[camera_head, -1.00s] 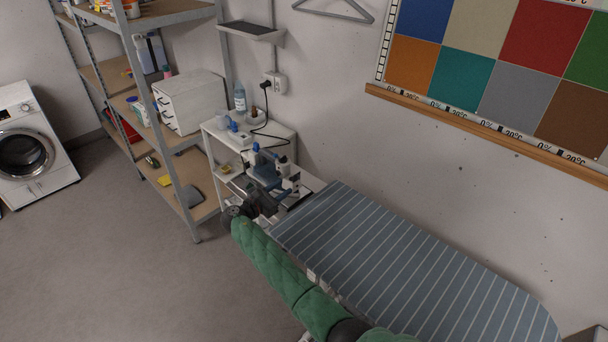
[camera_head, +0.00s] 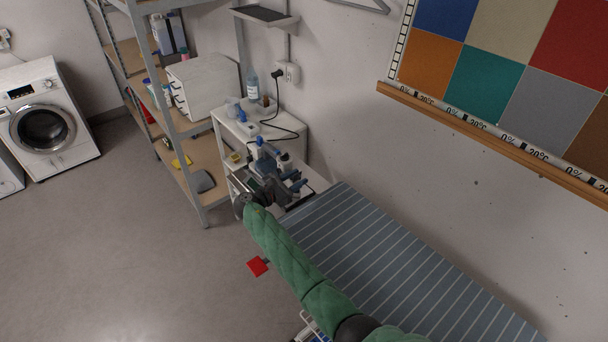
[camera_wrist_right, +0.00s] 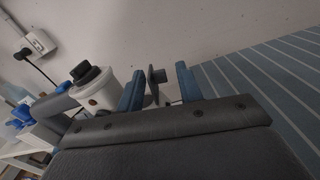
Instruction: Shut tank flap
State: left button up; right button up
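My right gripper (camera_head: 296,181) is at the small white table by the wall, its arm in a green sleeve reaching over the striped ironing board. In the right wrist view its two blue fingers (camera_wrist_right: 159,88) stand apart. A thin dark upright piece (camera_wrist_right: 155,86) shows between them; it may be the tank flap, but I cannot tell whether it touches a finger. A white device with a black knob (camera_wrist_right: 95,86) is just left of the fingers. A blue and white device (camera_head: 266,163) stands beside the gripper in the head view. My left gripper is out of view.
The ironing board (camera_head: 385,255) lies below and right of my arm. A metal shelf (camera_head: 184,120) stands left of the white table (camera_head: 225,128). A small red square piece (camera_head: 258,266) shows beside my sleeve. The floor at left is clear up to a washing machine (camera_head: 50,108).

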jog(key=shift+d, duration=0.1)
jog(key=shift+r, duration=0.15)
jog(key=shift+s+a, duration=0.1)
jog(key=shift+a, duration=0.15)
jog(key=shift+c, duration=1.4)
jog(key=shift+d, duration=0.1)
grip_shut()
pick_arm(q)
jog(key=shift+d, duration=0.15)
